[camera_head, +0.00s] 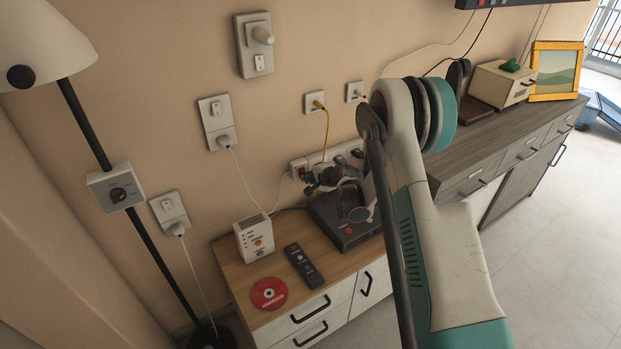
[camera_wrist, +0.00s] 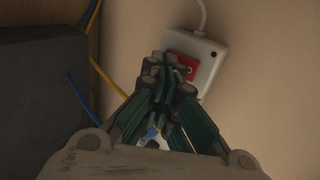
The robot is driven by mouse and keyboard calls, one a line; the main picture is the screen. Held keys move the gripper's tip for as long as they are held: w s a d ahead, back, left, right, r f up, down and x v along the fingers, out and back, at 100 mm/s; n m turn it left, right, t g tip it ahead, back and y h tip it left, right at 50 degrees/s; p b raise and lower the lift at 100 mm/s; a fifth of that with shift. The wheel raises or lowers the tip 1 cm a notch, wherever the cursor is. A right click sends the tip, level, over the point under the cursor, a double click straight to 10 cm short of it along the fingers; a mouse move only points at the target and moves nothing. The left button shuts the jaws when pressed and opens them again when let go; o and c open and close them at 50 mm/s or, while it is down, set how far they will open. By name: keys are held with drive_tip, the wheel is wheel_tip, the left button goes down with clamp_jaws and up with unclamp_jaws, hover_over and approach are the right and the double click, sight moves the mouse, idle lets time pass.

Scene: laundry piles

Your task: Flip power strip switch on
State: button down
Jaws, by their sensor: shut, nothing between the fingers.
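The white power strip (camera_head: 342,153) is on the wall just above the low cabinet. In the wrist view its end (camera_wrist: 212,65) shows with a white cable and a red switch (camera_wrist: 188,68). My gripper (camera_wrist: 168,78) is shut and empty, its fingertips in front of the lower left part of the switch. I cannot tell whether they touch it or whether the switch is on or off. In the head view my gripper (camera_head: 318,186) is at the left end of the strip and hides part of it.
The cabinet top (camera_head: 230,270) holds a white router-like box (camera_head: 254,238), a remote (camera_head: 303,264), a red disc (camera_head: 268,293) and a dark device (camera_head: 345,228). A yellow cable (camera_head: 326,130) hangs from a wall outlet near my gripper. Blue and yellow cables pass left of it in the wrist view.

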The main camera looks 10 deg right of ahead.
drive_tip(key=shift+w+a+f, duration=0.1)
drive_tip(key=shift+w+f, duration=0.25)
drive_tip(key=shift+r, duration=0.15)
